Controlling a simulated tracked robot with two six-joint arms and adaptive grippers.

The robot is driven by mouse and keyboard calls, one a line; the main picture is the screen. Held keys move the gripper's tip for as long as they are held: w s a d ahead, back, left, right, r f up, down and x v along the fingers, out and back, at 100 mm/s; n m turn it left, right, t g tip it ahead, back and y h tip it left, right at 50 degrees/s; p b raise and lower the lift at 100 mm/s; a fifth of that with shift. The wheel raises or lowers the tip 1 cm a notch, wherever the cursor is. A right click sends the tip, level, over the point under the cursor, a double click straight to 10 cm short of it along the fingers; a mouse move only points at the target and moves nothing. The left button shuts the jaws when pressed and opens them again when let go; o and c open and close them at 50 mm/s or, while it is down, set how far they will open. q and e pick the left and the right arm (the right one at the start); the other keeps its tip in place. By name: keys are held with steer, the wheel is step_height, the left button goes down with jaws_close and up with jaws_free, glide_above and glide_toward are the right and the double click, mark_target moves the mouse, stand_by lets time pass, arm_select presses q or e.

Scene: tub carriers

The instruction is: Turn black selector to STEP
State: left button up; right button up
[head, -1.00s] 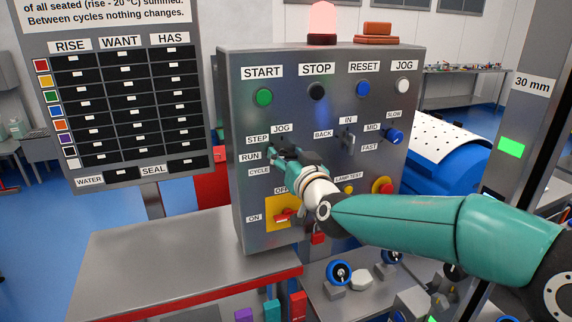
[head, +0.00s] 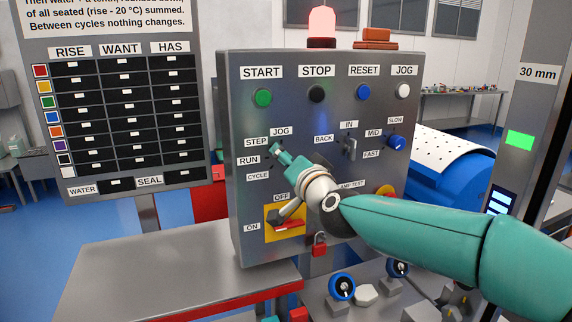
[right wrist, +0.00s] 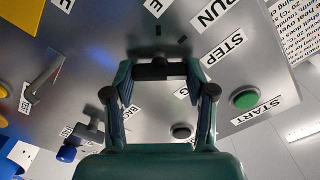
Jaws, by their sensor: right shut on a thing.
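The black selector (right wrist: 155,71) shows in the right wrist view as a dark bar on the grey panel. My right gripper (right wrist: 160,68) has one finger at each end of it and is shut on it. In the head view my right gripper (head: 277,151) reaches the panel beside the STEP label (head: 256,142) and hides the selector. The STEP label also shows in the right wrist view (right wrist: 222,55). RUN (head: 248,160), CYCLE (head: 258,176) and JOG (head: 281,131) surround the spot. I cannot tell which label the selector points at. My left gripper is not in view.
The grey control panel (head: 330,115) also carries a green START button (head: 263,97), a BACK/IN lever (head: 349,148), a blue speed knob (head: 396,143) and a red switch handle (head: 288,226) on a yellow plate. A red padlock (head: 319,244) hangs low. A grey table (head: 170,265) stands front left.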

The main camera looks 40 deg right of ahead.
stand_by(0.3)
steer(key=o, duration=1.2)
steer(key=shift+c, duration=0.2)
steer(key=shift+s, duration=0.1)
steer(key=v, duration=1.1)
steer(key=shift+s, duration=0.35)
steer(key=shift+f, duration=0.15)
